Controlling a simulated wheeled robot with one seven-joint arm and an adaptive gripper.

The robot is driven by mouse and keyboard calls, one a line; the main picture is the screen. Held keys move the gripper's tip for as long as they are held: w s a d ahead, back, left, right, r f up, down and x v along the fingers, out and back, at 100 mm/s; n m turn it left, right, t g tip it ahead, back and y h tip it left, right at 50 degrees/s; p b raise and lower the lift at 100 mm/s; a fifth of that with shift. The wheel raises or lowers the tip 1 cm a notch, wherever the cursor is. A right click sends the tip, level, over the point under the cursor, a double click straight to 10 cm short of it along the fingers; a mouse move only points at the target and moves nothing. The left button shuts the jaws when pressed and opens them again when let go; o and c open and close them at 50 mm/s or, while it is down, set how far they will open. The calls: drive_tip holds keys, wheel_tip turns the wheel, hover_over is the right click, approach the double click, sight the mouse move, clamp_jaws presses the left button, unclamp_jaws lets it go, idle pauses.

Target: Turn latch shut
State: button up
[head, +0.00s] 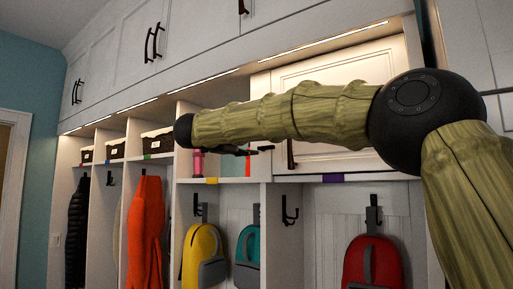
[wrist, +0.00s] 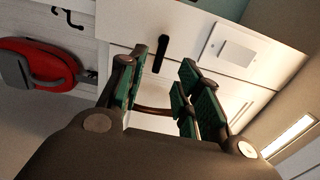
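A white cabinet door (head: 340,75) sits above the cubbies in the head view and looks closed. A dark upright handle or latch (head: 290,154) is at its lower left, partly behind my arm. In the wrist view a dark elongated bar (wrist: 162,47) stands on a white surface beyond my fingers. I cannot tell whether it is the same piece. My gripper (wrist: 165,92) is open, its green-padded fingers apart. The bar lies beyond the fingertips, not between them. In the head view my gripper (head: 240,150) is small and dark, left of the door handle.
A pink bottle (head: 198,163) stands on the shelf near my gripper. Backpacks in red (head: 373,262), yellow (head: 202,255) and teal (head: 248,257) hang below on hooks. A white plate (wrist: 230,46) shows in the wrist view. Shelf dividers stand close to my gripper.

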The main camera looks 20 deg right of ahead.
drive_tip(key=v, duration=0.3)
drive_tip(key=shift+s+a, duration=0.15)
drive_tip(key=shift+f, duration=0.1)
idle(0.4)
